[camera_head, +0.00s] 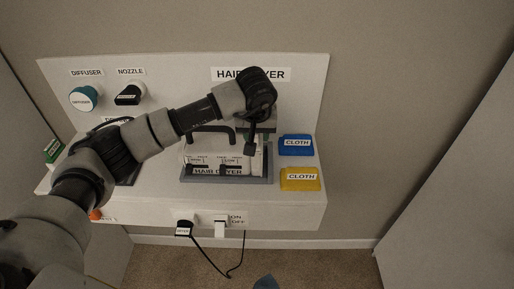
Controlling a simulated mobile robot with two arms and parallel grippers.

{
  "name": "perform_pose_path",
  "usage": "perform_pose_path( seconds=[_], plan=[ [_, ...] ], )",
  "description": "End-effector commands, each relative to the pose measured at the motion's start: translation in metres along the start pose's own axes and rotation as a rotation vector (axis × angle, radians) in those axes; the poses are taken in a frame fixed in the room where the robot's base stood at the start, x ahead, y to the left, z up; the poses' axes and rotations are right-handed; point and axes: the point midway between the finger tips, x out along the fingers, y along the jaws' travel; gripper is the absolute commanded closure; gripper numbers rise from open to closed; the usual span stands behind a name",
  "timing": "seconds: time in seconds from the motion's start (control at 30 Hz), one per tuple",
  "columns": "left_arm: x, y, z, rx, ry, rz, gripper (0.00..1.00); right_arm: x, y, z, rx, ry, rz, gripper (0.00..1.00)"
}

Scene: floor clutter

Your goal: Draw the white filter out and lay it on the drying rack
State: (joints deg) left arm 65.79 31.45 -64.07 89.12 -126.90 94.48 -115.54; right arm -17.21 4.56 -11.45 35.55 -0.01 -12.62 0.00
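My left arm reaches in from the left, across the station. Its gripper (252,145) points down at the right end of the white hair dryer body (215,155), which sits in a grey cradle (226,181). The fingers are small and dark, so I cannot tell whether they are open or hold anything. I cannot make out the white filter as a separate piece; the gripper and wrist hide that end. A dark flat piece (128,178), possibly the drying rack, shows partly behind my arm, below a half-hidden label. My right gripper is not in view.
A teal diffuser (84,99) and a black nozzle (128,96) hang on the back panel. A black plug (184,228) with a cord hangs at the front beside a switch (221,228).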

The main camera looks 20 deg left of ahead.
Motion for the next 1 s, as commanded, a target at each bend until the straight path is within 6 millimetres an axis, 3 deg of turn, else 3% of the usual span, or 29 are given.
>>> perform_pose_path(
  seconds=[0.03, 0.3, 1.0],
  plan=[
    [-0.0002, -0.0001, -0.0001, 0.0, 0.0, 0.0, 0.62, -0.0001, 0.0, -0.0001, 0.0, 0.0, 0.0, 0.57],
    [-0.0002, -0.0001, -0.0001, -0.001, 0.0, 0.0, 1.0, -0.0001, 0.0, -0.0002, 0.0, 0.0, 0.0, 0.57],
    [-0.006, 0.0, -0.002, -0.001, 0.001, 0.0, 1.0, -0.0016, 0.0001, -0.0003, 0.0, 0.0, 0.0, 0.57]
  ],
)
